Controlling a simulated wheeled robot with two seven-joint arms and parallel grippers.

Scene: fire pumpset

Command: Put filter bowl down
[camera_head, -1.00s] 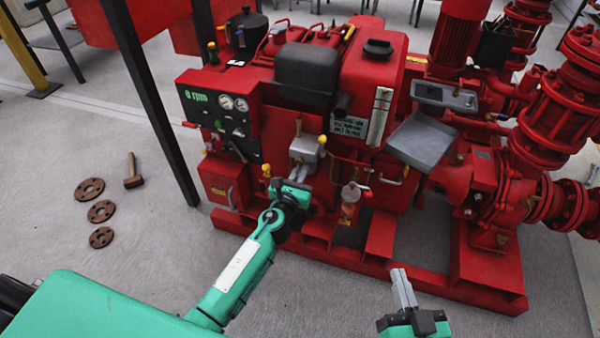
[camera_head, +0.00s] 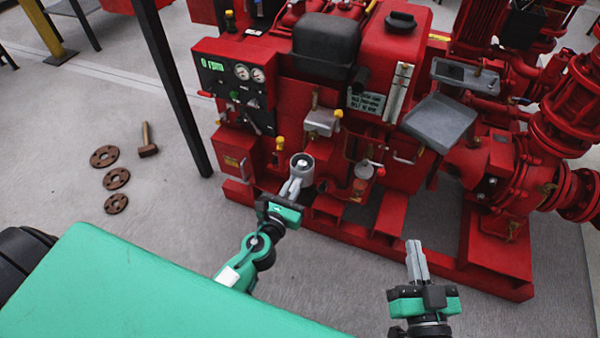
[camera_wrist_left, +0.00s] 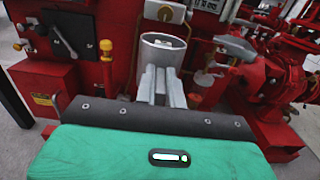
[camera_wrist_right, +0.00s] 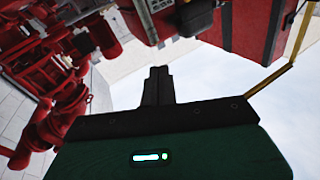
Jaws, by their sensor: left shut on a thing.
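The filter bowl (camera_head: 302,163) is a grey metal cup with its open top facing up. My left gripper (camera_head: 292,188) is shut on it and holds it in front of the red pumpset, below and apart from the silver filter housing (camera_head: 321,122). In the left wrist view the bowl (camera_wrist_left: 162,50) stands nearly upright at the fingertips (camera_wrist_left: 162,85), with the housing (camera_wrist_left: 165,11) behind it. My right gripper (camera_head: 416,262) is shut and empty, near the front right of the red base frame; its fingers also show together in the right wrist view (camera_wrist_right: 157,86).
The red base frame (camera_head: 440,268) runs along the pumpset's front. A small clear-red bowl (camera_head: 362,178) hangs right of the held bowl.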

